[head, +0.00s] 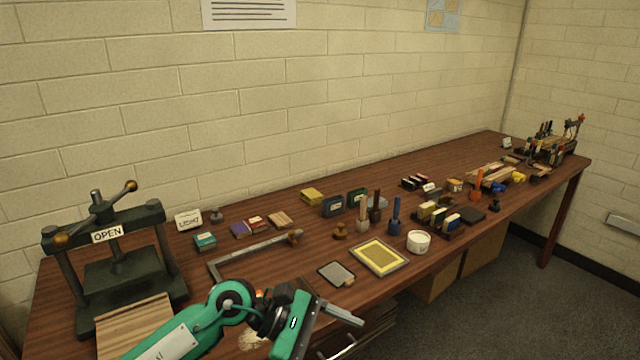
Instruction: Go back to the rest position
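My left arm comes in from the lower left, green with dark joints. Its gripper (342,328) is over the front edge of the wooden table (390,280), close to the camera. One grey finger shows at the far end of the gripper body, pointing right, with a clear gap below it. A thin silvery shape shows lower down near the frame's bottom edge, and I cannot tell if it is the other finger. I see nothing held. My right gripper is not in view.
A dark press (120,265) with an OPEN sign stands at the left. Stamps, a white tub (418,241) and blocks stand further right. The floor (530,290) at right is clear.

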